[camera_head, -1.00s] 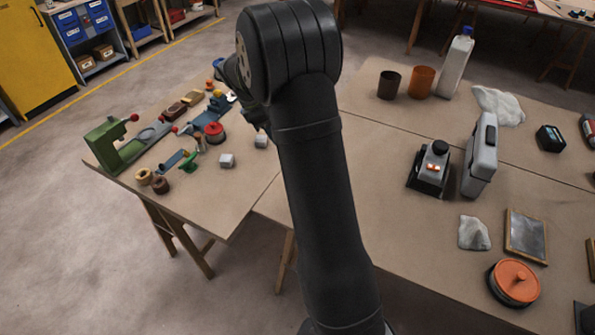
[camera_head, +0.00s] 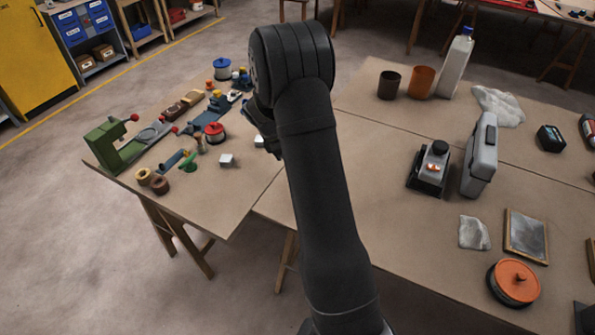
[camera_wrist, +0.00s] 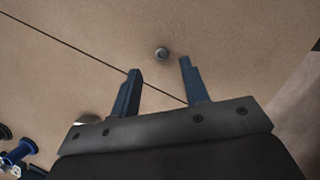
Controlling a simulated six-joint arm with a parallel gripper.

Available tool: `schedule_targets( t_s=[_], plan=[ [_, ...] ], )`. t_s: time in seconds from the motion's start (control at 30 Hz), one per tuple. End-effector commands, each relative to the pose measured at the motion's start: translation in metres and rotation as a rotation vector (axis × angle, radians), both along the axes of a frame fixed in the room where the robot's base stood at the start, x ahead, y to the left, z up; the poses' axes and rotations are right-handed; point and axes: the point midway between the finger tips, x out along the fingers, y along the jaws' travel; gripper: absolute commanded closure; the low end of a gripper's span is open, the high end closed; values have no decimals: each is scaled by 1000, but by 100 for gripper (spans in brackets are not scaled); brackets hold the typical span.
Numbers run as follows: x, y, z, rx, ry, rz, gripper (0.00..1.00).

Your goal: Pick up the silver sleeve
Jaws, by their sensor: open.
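On the left table stand a green clamp frame (camera_head: 104,144), a red-topped spool (camera_head: 214,132), a blue spool (camera_head: 222,68) and a pale cube (camera_head: 226,160). A seam (camera_wrist: 65,43) crosses the tabletop.

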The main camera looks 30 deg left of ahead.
Motion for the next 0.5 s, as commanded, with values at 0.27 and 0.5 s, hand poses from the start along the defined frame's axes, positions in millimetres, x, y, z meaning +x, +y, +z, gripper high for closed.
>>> schedule_targets(
  t_s=[0.27,0.5],
  plan=[
    [8,-15,-36,-2,3,-2,58],
    [10,-16,-43,-1,1,0,58]
  ],
)
